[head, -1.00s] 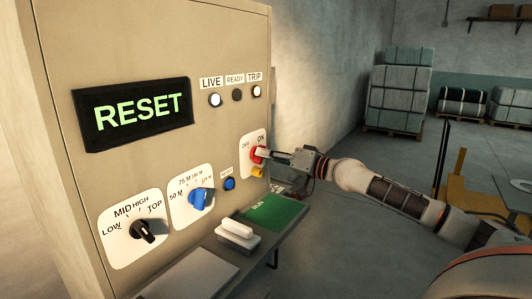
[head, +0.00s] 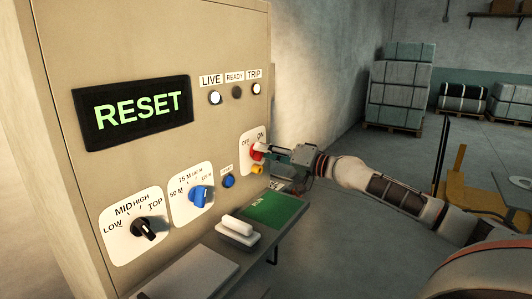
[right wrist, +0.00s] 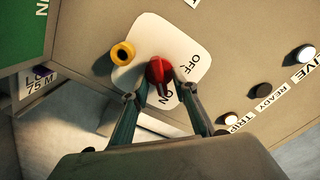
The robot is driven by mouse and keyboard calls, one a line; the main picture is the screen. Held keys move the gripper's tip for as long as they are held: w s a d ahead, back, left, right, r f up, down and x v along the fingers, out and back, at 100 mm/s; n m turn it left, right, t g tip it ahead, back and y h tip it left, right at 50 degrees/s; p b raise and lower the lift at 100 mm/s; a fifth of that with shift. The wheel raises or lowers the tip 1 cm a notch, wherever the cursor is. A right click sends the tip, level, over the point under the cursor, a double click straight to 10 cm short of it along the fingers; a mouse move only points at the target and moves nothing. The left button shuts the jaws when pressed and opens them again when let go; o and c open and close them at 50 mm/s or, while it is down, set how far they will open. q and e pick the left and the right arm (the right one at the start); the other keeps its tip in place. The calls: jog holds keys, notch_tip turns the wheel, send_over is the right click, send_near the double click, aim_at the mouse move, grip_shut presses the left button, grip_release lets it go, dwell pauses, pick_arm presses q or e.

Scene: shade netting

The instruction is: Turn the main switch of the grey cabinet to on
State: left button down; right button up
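The main switch is a red knob (head: 257,152) on a white plate with OFF and ON labels, on the cabinet front (head: 225,50). In the right wrist view the red knob (right wrist: 158,72) has its handle towards ON. My right gripper (head: 272,156) is at the knob. In the right wrist view my right gripper's fingers (right wrist: 162,90) stand apart on either side of the handle, with small gaps visible; contact is hard to judge. The fingers partly cover the plate. My left gripper is not in view.
A yellow ring button (right wrist: 123,53) sits close beside the switch. A blue button (head: 228,182), blue dial (head: 199,197) and black dial (head: 146,229) are on the cabinet to the left. A shelf with a green panel (head: 272,209) juts out below. The display (head: 135,108) reads RESET.

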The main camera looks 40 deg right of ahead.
jog(key=shift+s, duration=0.15)
jog(key=v, duration=1.1)
jog(key=shift+s+d, duration=0.15)
jog(key=shift+s, duration=0.2)
dwell(0.3)
jog(key=shift+s, duration=0.1)
dwell(0.5)
